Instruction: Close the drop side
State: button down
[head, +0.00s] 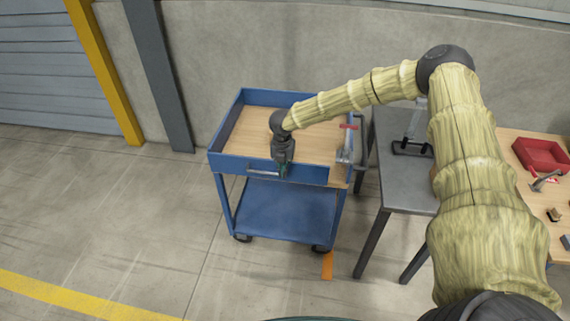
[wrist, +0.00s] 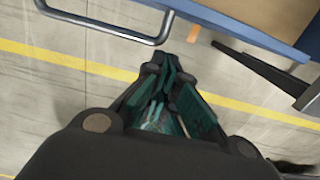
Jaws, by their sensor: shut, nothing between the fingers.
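The blue cart (head: 212,165) has a wooden deck (head: 243,132) inside low blue walls. Its drop side is the blue front panel (head: 310,174), with a grey bar handle (head: 263,173) on it. The panel seems roughly upright; I cannot tell whether it is fully closed. My gripper (head: 283,173) points down at the middle of this panel, overlapping it near the handle's right end. In the wrist view the gripper (wrist: 168,68) is shut and empty, and the handle (wrist: 105,27) lies beyond the fingertips at the upper left. Contact with the panel cannot be told.
A grey metal table (head: 400,190) stands close to the cart's right. A red-handled part (head: 348,127) and metal fitting (head: 344,156) sit at the cart's right end. A wooden bench (head: 520,145) with a red tray (head: 541,154) is further right. The floor left is clear.

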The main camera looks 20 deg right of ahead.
notch_tip(320, 180, up, 9)
jog(key=w+d+b, duration=0.2)
jog(key=w+b, duration=0.1)
jog(key=shift+f, duration=0.15)
jog(key=s+a+f+n+t+h, duration=0.2)
jog(key=s+a+f+n, duration=0.3)
jog(key=s+f+n, duration=0.55)
jog(key=s+a+f+n+t+h, duration=0.1)
jog(key=s+a+f+n, duration=0.5)
jog(key=s+f+n, duration=0.5)
jog(key=s+a+f+n+g+y, duration=0.1)
jog(key=s+n+g+y, duration=0.2)
jog(key=s+n, duration=1.7)
jog(key=s, duration=1)
jog(key=shift+f+b, duration=0.3)
jog(key=shift+b, duration=0.05)
jog(key=shift+n, duration=0.25)
